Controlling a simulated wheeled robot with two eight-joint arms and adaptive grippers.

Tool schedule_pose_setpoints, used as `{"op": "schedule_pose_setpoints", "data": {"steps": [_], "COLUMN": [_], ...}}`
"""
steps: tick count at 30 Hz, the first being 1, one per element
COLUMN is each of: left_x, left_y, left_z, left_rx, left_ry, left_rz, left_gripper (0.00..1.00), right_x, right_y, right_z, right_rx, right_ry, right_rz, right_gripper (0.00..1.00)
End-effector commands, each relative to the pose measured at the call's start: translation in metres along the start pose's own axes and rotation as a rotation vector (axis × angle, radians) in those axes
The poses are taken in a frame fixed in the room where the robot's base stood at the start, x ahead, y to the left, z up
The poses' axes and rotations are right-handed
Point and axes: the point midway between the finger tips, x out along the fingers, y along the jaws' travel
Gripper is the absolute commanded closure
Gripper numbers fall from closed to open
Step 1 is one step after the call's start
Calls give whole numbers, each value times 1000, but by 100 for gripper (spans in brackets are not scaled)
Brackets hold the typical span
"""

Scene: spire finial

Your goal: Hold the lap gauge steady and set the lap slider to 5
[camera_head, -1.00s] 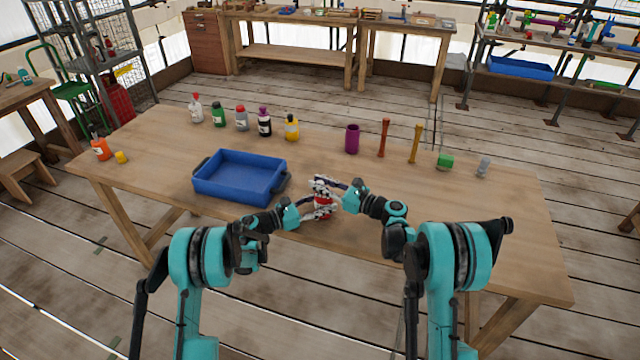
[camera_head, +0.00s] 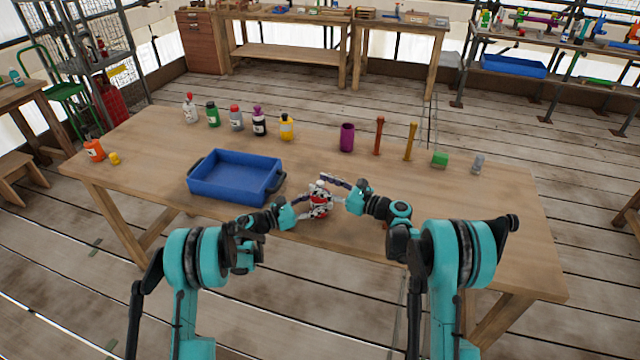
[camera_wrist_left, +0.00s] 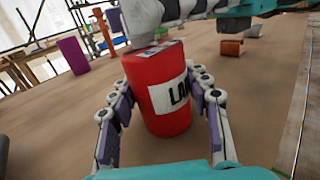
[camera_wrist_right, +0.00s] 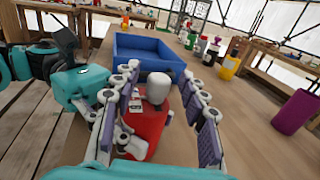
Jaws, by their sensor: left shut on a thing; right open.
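The lap gauge is a red can with a white label, its letters partly hidden, in the left wrist view (camera_wrist_left: 160,95). It stands upright near the table's front edge, in the head view (camera_head: 320,211). My left gripper (camera_wrist_left: 160,105) is shut on its body, one finger on each side. A grey-white knob (camera_wrist_right: 158,88) sits on top, and a small marked plate lies on the lid by it; I cannot read the plate or tell the slider's setting. My right gripper (camera_wrist_right: 165,112) is open, its fingers apart on either side of the gauge's top.
A blue tray (camera_head: 190,183) stands just left of the gauge. Several bottles line the table's back left.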

Motion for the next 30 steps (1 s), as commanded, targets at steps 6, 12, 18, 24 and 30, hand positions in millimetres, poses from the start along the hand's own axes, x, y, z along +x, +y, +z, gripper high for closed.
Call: {"op": "schedule_pose_setpoints", "data": {"steps": [6, 12, 18, 24, 30], "left_x": [0, 0, 0, 0, 0], "left_y": [0, 0, 0, 0, 0], "left_z": [0, 0, 0, 0, 0], "left_rx": [0, 0, 0, 0, 0], "left_ry": [0, 0, 0, 0, 0], "left_rz": [0, 0, 0, 0, 0], "left_gripper": [85, 85, 85, 85, 85], "right_x": [-46, -86, -106, -110, -109], "right_y": [-2, -1, 0, 0, 0], "right_z": [0, 0, 0, 0, 0], "right_rx": [0, 0, 0, 0, 0], "right_ry": [0, 0, 0, 0, 0], "right_rz": [-5, -3, -1, -1, -1], "right_gripper": [57, 57, 57, 57, 57]}}
